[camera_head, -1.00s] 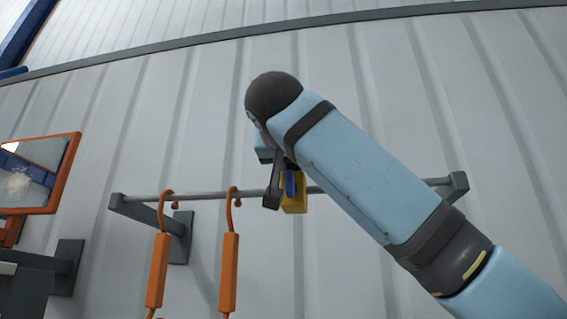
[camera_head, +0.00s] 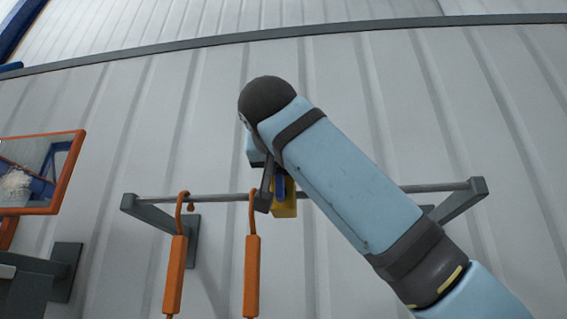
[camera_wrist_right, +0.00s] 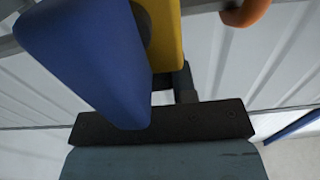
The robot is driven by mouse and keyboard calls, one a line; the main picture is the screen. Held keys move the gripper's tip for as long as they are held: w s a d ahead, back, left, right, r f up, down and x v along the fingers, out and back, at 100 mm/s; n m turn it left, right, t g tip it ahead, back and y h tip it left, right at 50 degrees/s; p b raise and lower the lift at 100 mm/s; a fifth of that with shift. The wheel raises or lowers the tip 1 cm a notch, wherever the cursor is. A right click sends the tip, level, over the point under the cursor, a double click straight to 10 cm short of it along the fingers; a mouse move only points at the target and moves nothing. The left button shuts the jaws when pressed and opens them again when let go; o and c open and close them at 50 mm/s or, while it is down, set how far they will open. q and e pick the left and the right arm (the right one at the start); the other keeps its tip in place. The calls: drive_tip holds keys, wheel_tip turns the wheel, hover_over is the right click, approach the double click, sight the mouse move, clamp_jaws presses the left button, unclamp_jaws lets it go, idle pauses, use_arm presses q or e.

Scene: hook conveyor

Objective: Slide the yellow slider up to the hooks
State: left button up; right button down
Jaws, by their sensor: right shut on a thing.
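The yellow slider (camera_head: 287,209) sits on the grey rail (camera_head: 425,189), just right of the right orange hook (camera_head: 251,275). A small gap seems to remain between slider and hook. The left orange hook (camera_head: 174,275) hangs further left on the rail. My right gripper (camera_head: 272,194) is shut on the slider at its blue part (camera_head: 280,184), partly hiding it. In the right wrist view the blue part (camera_wrist_right: 85,55) fills the left, with the yellow slider (camera_wrist_right: 167,38) behind it. A bit of orange hook (camera_wrist_right: 246,12) shows at the top right. My left gripper is not in view.
Grey brackets hold the rail to the ribbed wall, one at the left end (camera_head: 160,214) and one at the right end (camera_head: 465,203). An orange-framed panel (camera_head: 68,175) stands at far left. My right arm covers the rail's right middle.

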idle(0.3)
drive_tip(key=c, duration=0.9)
unclamp_jaws()
drive_tip(key=s+b, duration=0.1)
drive_tip(key=s, duration=0.6)
drive_tip(key=s+b, duration=0.1)
drive_tip(key=s, duration=0.5)
drive_tip(key=shift+s+a+b, duration=0.2)
drive_tip(key=shift+s+b, duration=0.2)
